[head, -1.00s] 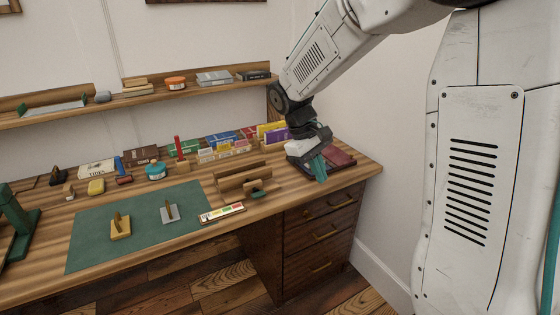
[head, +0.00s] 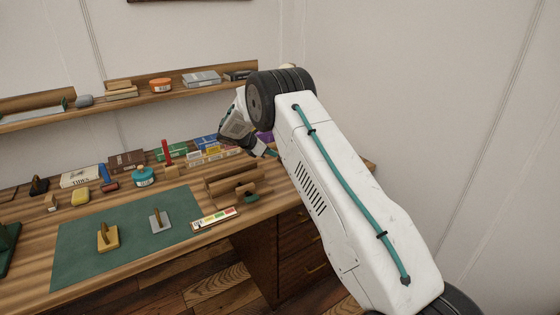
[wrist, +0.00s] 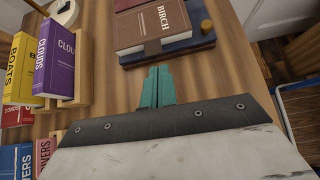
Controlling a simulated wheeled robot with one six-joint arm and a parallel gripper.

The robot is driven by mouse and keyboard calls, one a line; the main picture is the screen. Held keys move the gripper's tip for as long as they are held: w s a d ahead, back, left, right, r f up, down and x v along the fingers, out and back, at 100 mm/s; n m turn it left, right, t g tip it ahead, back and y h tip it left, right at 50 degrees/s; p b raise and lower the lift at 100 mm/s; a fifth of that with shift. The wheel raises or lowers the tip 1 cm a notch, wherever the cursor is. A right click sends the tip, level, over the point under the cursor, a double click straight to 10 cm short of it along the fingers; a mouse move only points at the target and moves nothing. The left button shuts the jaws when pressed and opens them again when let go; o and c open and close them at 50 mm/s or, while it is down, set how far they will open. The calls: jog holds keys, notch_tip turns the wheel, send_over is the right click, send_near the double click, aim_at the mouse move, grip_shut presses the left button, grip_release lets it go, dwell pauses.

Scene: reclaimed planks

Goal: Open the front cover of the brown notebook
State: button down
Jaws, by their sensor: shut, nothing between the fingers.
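A reddish-brown book marked BIRCH (wrist: 155,25), with a brown band, lies flat and closed in the wrist view. It rests on a dark blue book (wrist: 190,45). I cannot tell whether it is the notebook. My arm hides that part of the desk in the head view. Another brown book (head: 127,160) lies at the back of the desk in the head view. My gripper (wrist: 157,88) has teal fingers, shut and empty, just short of the BIRCH book's near edge. In the head view my gripper (head: 270,153) is partly behind my arm.
Purple (wrist: 54,60) and yellow (wrist: 22,68) books stand in a wooden rack left of my fingers. A round brass piece (wrist: 207,25) is at the BIRCH book's right. Bare desktop (wrist: 105,90) lies between. A green mat (head: 125,235) holds two small handled blocks.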

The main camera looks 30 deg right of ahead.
jog(key=x, duration=0.2)
jog(key=f+x, duration=0.1)
jog(key=x, duration=0.2)
jog(key=a+x, duration=0.1)
jog(key=x, duration=0.2)
jog(key=shift+w+f, duration=0.2)
jog(key=shift+w, duration=0.1)
